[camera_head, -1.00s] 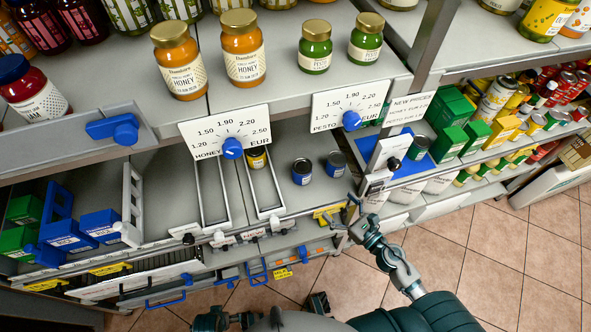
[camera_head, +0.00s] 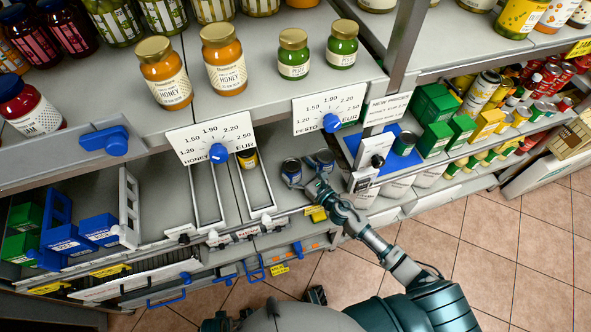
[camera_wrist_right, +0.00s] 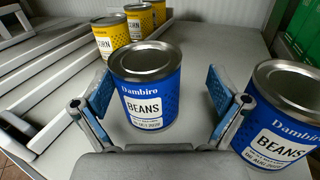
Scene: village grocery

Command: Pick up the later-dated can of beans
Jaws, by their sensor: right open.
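Two blue cans of beans stand upright on the lower shelf. The left can (camera_head: 291,170) is in the middle of the right wrist view (camera_wrist_right: 145,88), between the two fingers. The right can (camera_head: 325,158) stands outside the right finger and is partly cut off in the wrist view (camera_wrist_right: 285,110). Each label has a small date line; the right one seems to read AUG, and the left one is too small to read surely. My right gripper (camera_head: 308,178) is open around the left can, with gaps visible in the wrist view (camera_wrist_right: 163,95). My left gripper is not clearly in view.
Yellow corn cans (camera_wrist_right: 113,35) stand in a railed lane left of the beans. A honey price dial (camera_head: 218,152) and a pesto dial (camera_head: 331,121) hang on the upper shelf edge above. Green boxes (camera_head: 433,138) stand at right.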

